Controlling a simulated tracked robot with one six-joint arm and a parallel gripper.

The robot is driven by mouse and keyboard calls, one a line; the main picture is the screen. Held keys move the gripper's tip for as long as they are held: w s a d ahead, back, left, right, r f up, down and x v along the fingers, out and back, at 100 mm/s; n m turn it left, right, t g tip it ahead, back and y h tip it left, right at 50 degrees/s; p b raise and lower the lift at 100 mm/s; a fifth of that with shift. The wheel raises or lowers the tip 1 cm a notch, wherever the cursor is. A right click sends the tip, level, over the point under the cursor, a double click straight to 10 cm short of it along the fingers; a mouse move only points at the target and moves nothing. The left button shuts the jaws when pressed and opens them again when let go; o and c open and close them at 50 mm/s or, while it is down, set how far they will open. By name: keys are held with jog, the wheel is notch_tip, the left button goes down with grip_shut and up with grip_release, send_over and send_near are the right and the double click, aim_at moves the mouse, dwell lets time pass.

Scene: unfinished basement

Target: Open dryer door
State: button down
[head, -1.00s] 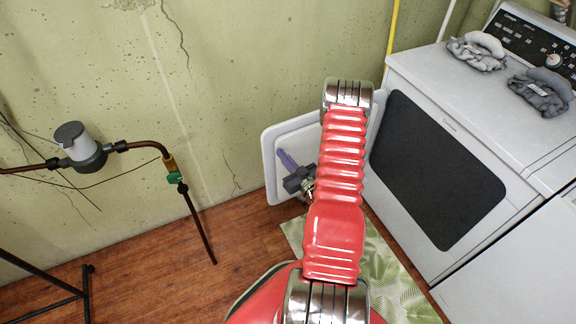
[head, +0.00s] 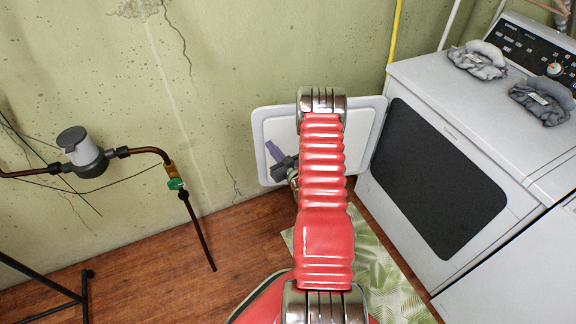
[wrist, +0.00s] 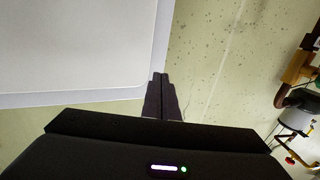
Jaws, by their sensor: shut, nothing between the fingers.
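The white dryer (head: 412,78) stands at the right in the head view. A dark rounded area (head: 435,180) fills much of its front. The white door panel (head: 365,115) stands swung out wide from the dryer's left front edge, near the wall. My gripper (head: 268,145) is in front of the panel's face, close to its left edge; my red arm hides part of the panel. In the wrist view, the white panel (wrist: 70,45) fills the upper left. My gripper's fingers (wrist: 160,76) are shut and empty at the panel's corner; contact cannot be told.
Two grey cloth bundles (head: 478,60) (head: 540,96) lie on the dryer top. A leaf-patterned mat (head: 375,265) lies on the floor before it. A pipe with a meter (head: 82,150) runs along the wall at left. A white appliance (head: 520,270) stands at lower right. Wooden floor (head: 150,265) is open at left.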

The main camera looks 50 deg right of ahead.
jog(key=s+a, duration=0.8)
jog(key=s, duration=0.3)
jog(key=shift+s, duration=0.15)
jog(key=shift+f, duration=0.1)
dwell(0.3)
jog(key=s+f+m+g+y, duration=0.1)
jog(key=s+f+g, duration=0.35)
jog(key=f, duration=0.25)
jog(key=s+f+g+y, duration=0.1)
jog(key=s+f+g, duration=0.2)
jog(key=f+g, duration=0.35)
jog(key=s+a+r+g, duration=0.1)
jog(key=a+r+g, duration=0.15)
jog(key=r, duration=0.45)
jog(key=s+a+r+g+y, duration=0.15)
jog(key=a+r, duration=0.25)
jog(key=r, duration=0.4)
jog(key=s+a+r+g, duration=0.2)
jog(key=a+r, duration=0.1)
jog(key=r, duration=0.4)
jog(key=s+a+r+n+t, duration=0.2)
jog(key=a+r, duration=0.9)
jog(key=r, duration=0.3)
jog(key=s+a+r+n+t, duration=0.1)
jog(key=s+a+r+t, duration=0.1)
jog(key=a+r, duration=0.9)
notch_tip(320, 180, up, 4)
jog(key=shift+a+f+n+t+y, duration=0.2)
jog(key=shift+n+t+y, duration=0.25)
jog(key=shift+t, duration=0.15)
